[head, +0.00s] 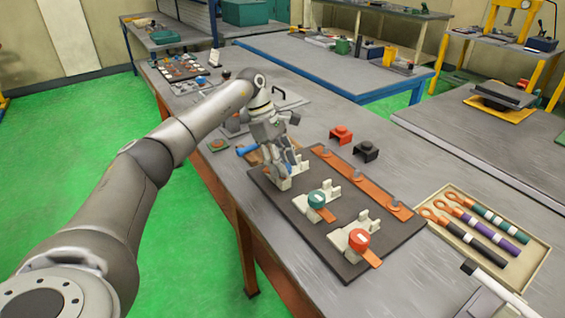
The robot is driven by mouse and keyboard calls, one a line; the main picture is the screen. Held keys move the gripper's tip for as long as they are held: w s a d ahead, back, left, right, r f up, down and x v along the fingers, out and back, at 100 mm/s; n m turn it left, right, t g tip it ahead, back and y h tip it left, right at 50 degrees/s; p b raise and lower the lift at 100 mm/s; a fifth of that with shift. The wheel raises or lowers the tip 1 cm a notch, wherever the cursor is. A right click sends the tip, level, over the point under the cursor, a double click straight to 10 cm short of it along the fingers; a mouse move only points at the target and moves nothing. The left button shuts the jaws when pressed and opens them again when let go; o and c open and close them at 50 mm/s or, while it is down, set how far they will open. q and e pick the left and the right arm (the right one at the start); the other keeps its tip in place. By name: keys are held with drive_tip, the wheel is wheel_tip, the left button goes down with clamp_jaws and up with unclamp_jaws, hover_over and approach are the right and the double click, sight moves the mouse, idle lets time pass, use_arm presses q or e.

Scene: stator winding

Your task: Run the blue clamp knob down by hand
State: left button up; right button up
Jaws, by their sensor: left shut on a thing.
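A dark board (318,238) on the grey bench carries a row of three pale clamp blocks. The nearest has a red knob (359,240) and the middle one a green knob (317,199). My left gripper (284,172) points down over the farthest block and is shut on the blue clamp knob (290,157). The fingers hide most of that knob, so how far down it sits cannot be told. My right gripper is not in view.
A red block (341,134) and a black block (365,151) stand behind the board. A tray (534,275) at right holds leads with copper lugs. A blue-handled tool (246,150) lies left of the gripper.

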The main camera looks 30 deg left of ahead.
use_arm(q)
drive_tip(key=shift+w+a+r, duration=0.15)
drive_tip(key=shift+r, duration=0.25)
drive_tip(key=o, duration=0.9)
drive_tip(key=shift+c, duration=0.2)
drive_tip(key=shift+o, duration=0.6)
drive_tip(key=shift+f, duration=0.15)
drive_tip(key=v, duration=1.2)
drive_tip(key=shift+f, duration=0.1)
